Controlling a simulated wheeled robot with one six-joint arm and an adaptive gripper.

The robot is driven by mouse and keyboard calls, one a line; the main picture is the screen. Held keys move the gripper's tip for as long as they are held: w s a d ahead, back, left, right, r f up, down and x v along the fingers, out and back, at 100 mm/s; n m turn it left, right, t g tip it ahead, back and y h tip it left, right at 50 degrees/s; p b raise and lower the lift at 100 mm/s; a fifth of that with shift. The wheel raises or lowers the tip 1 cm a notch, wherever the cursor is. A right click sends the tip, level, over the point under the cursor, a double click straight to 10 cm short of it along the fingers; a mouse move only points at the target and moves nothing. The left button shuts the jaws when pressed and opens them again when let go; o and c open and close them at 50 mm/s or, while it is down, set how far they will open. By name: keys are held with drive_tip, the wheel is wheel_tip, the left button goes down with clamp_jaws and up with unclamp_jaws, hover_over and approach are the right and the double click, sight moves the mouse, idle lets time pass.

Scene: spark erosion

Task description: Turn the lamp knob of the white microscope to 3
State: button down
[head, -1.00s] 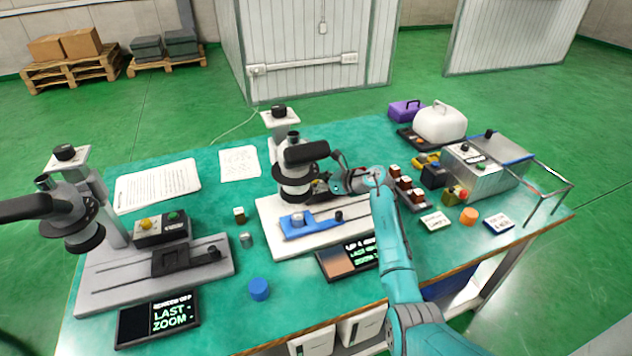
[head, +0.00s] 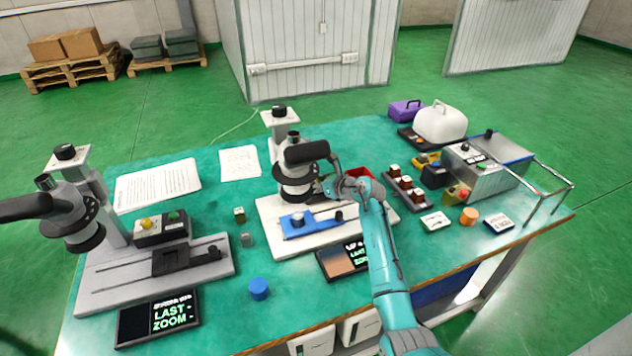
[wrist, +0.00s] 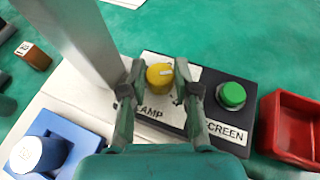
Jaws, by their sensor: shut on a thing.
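The white microscope (head: 290,175) stands in the middle of the bench, with a blue stage (head: 311,224) on its white base. In the wrist view a control box (wrist: 205,143) carries the yellow lamp knob (wrist: 160,76), with "AMP" legible beside it, and a green button (wrist: 231,95) marked "SCREEN". My gripper (wrist: 158,80) comes down over the box, with one finger on each side of the yellow knob, shut on it. The knob's pale pointer mark shows on top; I cannot read the scale numbers. In the head view my gripper (head: 338,187) hides the box.
A red tray (wrist: 293,128) lies right of the box. The microscope's grey column (wrist: 72,40) rises close on the left. A grey microscope (head: 75,200) stands at the bench's left.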

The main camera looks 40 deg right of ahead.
drive_tip(key=c, duration=0.8)
unclamp_jaws()
drive_tip(key=shift+c, duration=0.2)
drive_tip(key=v, duration=1.2)
